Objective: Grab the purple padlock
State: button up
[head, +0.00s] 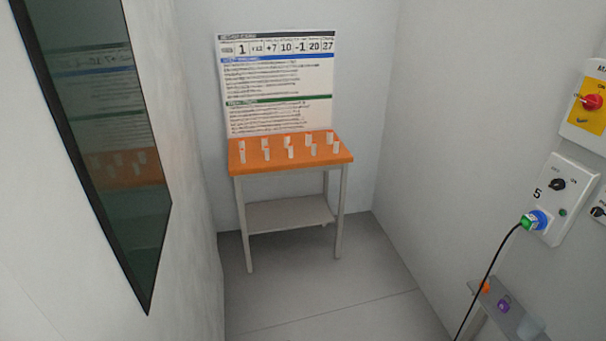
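A small purple object (504,306), which looks like the purple padlock, lies on a narrow grey shelf (478,313) at the lower right. It is too small to make out its shackle. My gripper is not in the head view, so its place relative to the padlock cannot be seen.
An orange object (485,287) and a pale cup-like object (530,327) flank the purple one. A black cable (489,268) hangs from a green-and-blue plug (533,221) close by. An orange-topped table (290,152) with several white pegs stands at the back. The middle floor (320,290) is clear.

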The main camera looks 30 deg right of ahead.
aim_at(502, 304)
jog(key=u, duration=0.5)
jog(key=k, duration=0.15)
jog(key=z, duration=2.9)
jog(key=i, duration=0.55)
jog(key=z, duration=0.1)
jog(key=k, duration=0.35)
